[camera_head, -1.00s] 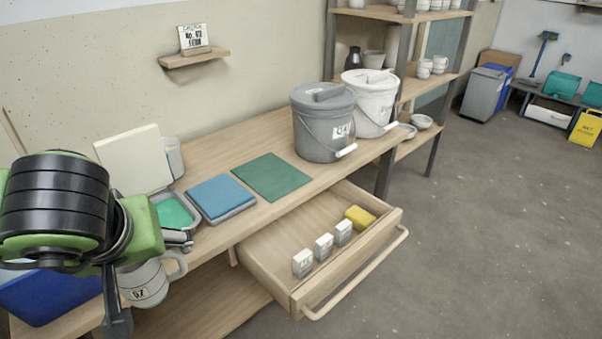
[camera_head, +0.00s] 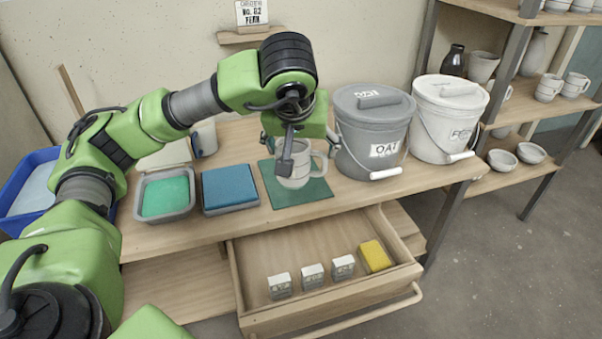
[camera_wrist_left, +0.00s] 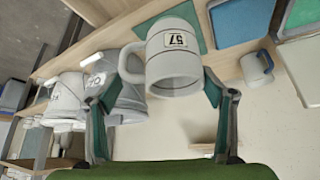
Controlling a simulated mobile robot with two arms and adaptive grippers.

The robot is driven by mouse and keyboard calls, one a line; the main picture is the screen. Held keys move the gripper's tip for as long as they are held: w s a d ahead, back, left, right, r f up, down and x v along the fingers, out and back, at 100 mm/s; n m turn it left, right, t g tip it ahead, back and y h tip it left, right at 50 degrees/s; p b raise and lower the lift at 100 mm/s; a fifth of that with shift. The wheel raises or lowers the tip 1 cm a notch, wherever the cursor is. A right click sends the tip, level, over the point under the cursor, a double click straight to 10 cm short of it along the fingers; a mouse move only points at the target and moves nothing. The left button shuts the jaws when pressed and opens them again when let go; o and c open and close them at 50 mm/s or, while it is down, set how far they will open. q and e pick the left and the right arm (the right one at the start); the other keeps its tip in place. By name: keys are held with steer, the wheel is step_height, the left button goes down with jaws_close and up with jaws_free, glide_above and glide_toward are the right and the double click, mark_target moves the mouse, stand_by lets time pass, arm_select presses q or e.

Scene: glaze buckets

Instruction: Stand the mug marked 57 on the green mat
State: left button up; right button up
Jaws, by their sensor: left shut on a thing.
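The grey-white mug (camera_head: 298,177) is over the green mat (camera_head: 313,195) in the head view and looks upright. I cannot tell whether its base touches the mat. My left gripper (camera_head: 306,155) comes down from above and is shut on the mug. In the left wrist view the mug (camera_wrist_left: 172,68) sits between the fingers of the left gripper (camera_wrist_left: 158,92), its label reading 57 and its handle to the left. Part of the green mat (camera_wrist_left: 180,25) shows behind it. My right gripper is not in view.
A grey OAT bucket (camera_head: 372,130) stands close right of the mat, a white FERN bucket (camera_head: 450,110) beyond it. A blue pad (camera_head: 230,187) and a tray with green contents (camera_head: 165,195) lie left. Below, an open drawer (camera_head: 325,250) holds small labelled boxes and a yellow sponge (camera_head: 375,256).

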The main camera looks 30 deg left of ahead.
arm_select(q)
steer(key=w+a+n, duration=0.1)
steer(key=w+a, duration=0.1)
steer(key=a, duration=1)
steer(key=w+f, duration=0.4)
steer(key=w+a+f+b, duration=0.1)
steer(key=w+f, duration=0.3)
steer(key=w, duration=0.1)
steer(key=w+f, duration=0.4)
steer(key=w, duration=0.1)
steer(key=shift+a+f, duration=0.15)
steer(key=shift+a, duration=0.1)
steer(key=shift+a+f, duration=0.1)
steer(key=shift+f, duration=0.15)
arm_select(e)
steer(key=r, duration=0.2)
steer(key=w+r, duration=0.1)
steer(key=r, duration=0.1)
arm_select(q)
steer(key=shift+y, duration=0.3)
steer(key=o, duration=1.8)
steer(key=shift+f, duration=0.15)
steer(key=shift+c, duration=0.2)
